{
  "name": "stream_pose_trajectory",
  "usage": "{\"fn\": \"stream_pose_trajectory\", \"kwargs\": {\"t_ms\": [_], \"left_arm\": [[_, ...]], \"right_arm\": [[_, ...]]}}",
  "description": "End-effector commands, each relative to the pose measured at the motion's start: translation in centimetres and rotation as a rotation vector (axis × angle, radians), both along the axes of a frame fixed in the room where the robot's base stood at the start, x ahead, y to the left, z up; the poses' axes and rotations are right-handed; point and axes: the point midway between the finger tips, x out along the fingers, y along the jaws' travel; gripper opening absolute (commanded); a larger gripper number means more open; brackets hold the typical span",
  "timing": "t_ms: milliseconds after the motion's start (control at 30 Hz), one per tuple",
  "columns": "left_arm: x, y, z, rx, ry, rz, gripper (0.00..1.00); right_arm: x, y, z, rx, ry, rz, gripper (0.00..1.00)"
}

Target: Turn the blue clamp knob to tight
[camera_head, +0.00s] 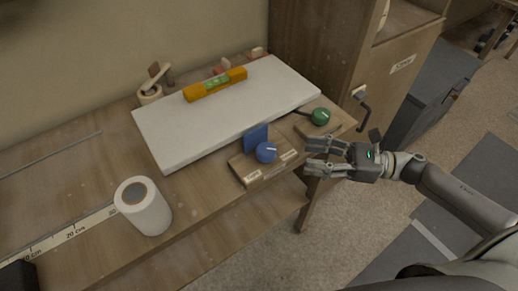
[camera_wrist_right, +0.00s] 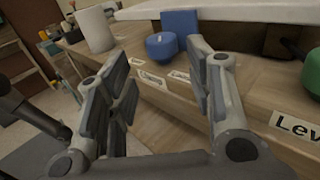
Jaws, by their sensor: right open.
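The blue clamp knob (camera_head: 266,152) sits on a wooden block (camera_head: 240,167) at the bench's front edge, with a pale mark on its top pointing right. A blue upright plate (camera_head: 255,137) stands right behind it. Small labels are on the block's front; their words are too small to read. My right gripper (camera_head: 309,156) is open and empty, to the right of the knob and apart from it. In the right wrist view the blue knob (camera_wrist_right: 161,45) shows beyond and between the open fingers (camera_wrist_right: 158,72). My left gripper is not in view.
A green knob (camera_head: 320,116) stands to the right, with a "Level" label (camera_wrist_right: 293,124) below it. A white slab (camera_head: 222,118) bears an orange spirit level (camera_head: 205,90). A white roll (camera_head: 145,212) stands at the left front. A wooden cabinet (camera_head: 325,50) rises behind right.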

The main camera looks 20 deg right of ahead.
Motion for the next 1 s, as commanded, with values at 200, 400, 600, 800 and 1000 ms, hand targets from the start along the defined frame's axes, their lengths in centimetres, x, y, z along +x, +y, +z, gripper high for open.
{"fn": "stream_pose_trajectory", "kwargs": {"t_ms": [200, 400, 600, 800, 1000], "left_arm": [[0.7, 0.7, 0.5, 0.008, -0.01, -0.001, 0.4], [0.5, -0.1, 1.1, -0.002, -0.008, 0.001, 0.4], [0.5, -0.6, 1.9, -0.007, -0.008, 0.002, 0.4], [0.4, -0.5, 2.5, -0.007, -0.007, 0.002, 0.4], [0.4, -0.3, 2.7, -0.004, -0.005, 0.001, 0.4]], "right_arm": [[0.7, 1.5, 0.3, 0.0, -0.008, 0.004, 0.48], [1.9, 4.1, 0.4, 0.003, -0.006, 0.003, 0.48], [3.2, 6.8, 0.3, 0.001, -0.005, 0.001, 0.48], [4.2, 8.8, 0.2, 0.001, -0.003, 0.0, 0.48], [4.5, 9.7, 0.0, 0.0, -0.001, 0.001, 0.48]]}}
